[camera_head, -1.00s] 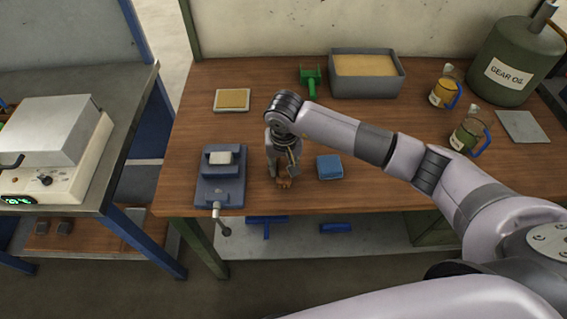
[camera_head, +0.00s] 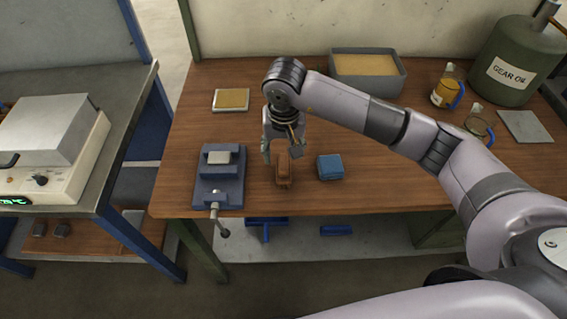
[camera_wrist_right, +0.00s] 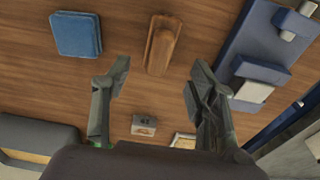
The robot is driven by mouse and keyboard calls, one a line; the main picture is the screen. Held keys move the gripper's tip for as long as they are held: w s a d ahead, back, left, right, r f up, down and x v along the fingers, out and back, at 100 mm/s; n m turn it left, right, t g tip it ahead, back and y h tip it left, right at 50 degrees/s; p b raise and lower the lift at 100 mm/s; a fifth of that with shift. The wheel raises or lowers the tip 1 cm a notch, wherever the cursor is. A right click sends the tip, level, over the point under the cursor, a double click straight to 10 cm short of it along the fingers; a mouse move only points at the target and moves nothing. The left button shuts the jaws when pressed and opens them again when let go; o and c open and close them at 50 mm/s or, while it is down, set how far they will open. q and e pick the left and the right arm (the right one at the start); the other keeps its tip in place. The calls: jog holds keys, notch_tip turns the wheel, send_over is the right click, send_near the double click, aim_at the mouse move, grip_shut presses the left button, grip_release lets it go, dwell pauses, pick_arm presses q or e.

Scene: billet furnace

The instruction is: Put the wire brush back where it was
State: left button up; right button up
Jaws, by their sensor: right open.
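The wire brush, which shows as a brown wooden block (camera_head: 284,171), lies on the wooden bench between the blue-grey vise and a blue block. It also shows in the right wrist view (camera_wrist_right: 163,46), lying apart from the fingers; I cannot see its bristles. My right gripper (camera_head: 281,154) is open and empty, raised just behind the brush. In the wrist view its two fingers (camera_wrist_right: 158,78) stand wide apart with bare bench between them. My left gripper is not in view.
The vise (camera_head: 220,190) stands left of the brush and the blue block (camera_head: 329,167) right of it. Behind are a yellow-topped pad (camera_head: 231,100) and a grey tray (camera_head: 368,89). Jugs and a gear oil can (camera_head: 505,65) stand at the right. The bench's front edge is close.

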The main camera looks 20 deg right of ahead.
aim_at(284, 167)
jog(key=r, duration=0.1)
jog(key=r+b, duration=0.1)
jog(key=r, duration=0.3)
jog(key=shift+s+r, duration=0.25)
jog(key=shift+s, duration=0.05)
jog(key=shift+a, duration=0.1)
